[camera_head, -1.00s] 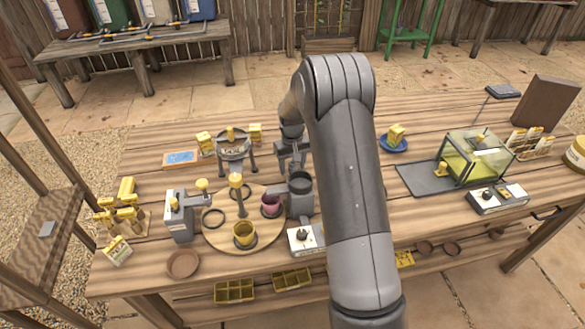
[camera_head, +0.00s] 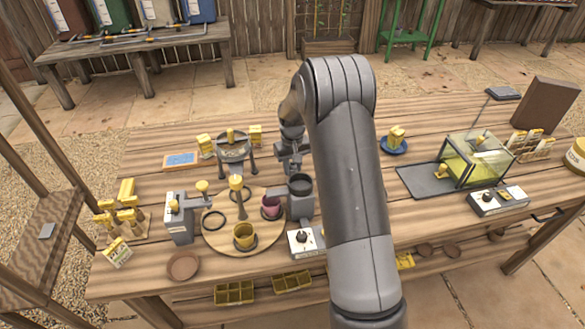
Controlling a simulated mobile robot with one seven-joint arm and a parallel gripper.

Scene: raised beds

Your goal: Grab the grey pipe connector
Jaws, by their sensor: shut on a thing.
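My gripper (camera_head: 291,160) is over the middle of the wooden table, behind the dark cup and left of my forearm. Its fingers are small and partly hidden by my own arm. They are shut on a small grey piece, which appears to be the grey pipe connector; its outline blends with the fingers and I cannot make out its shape. I cannot tell whether it touches the table. No other grey pipe connector can be clearly picked out.
A dark cup on a grey stand (camera_head: 300,190) is just in front of my gripper. A round board (camera_head: 215,240) with several pots lies to its left. A blue saucer (camera_head: 394,150) and glass case (camera_head: 475,160) are right.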

